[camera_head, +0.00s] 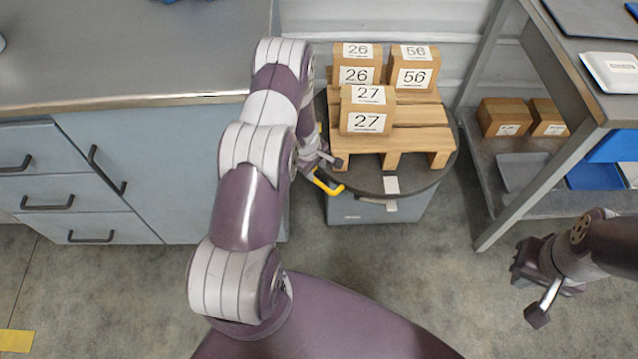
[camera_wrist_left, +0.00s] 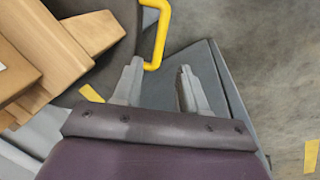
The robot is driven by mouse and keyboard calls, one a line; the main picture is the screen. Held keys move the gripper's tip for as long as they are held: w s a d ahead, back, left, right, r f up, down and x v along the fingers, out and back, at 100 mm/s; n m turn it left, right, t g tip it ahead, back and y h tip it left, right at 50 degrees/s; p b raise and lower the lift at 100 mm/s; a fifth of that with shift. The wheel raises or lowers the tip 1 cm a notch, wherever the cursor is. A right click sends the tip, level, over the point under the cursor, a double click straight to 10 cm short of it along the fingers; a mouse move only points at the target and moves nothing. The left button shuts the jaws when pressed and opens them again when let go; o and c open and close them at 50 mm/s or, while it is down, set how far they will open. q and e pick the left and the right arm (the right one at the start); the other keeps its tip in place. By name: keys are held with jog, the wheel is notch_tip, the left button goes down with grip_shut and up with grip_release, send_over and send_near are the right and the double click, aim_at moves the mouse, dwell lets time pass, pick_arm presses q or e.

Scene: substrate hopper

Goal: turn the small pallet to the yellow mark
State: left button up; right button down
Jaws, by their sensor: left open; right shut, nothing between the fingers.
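The small wooden pallet (camera_head: 420,138) sits on a dark round turntable (camera_head: 440,172) and bears several numbered boxes (camera_head: 367,122). A yellow handle (camera_head: 327,184) sticks out at the turntable's front left rim; it also shows in the left wrist view (camera_wrist_left: 160,38). A small yellow patch (camera_wrist_left: 92,93) lies near the rim in the left wrist view. My right gripper (camera_head: 530,292) is shut and empty at the lower right.
A grey cabinet (camera_head: 160,205) stands left of the turntable's base (camera_head: 360,212). A white tab (camera_head: 391,185) shows on the front rim. A shelved bench (camera_head: 575,150) stands at the right. A yellow strip (camera_head: 16,341) lies on the floor, which is open in front.

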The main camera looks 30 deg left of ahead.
aim_at(320, 183)
pick_arm(q)
jog(key=f, duration=0.3)
jog(key=w+f+b, duration=0.1)
jog(key=f, duration=0.5)
jog(key=shift+w+d, duration=0.25)
jog(key=shift+w, duration=0.1)
jog(key=shift+r, duration=0.1)
grip_shut()
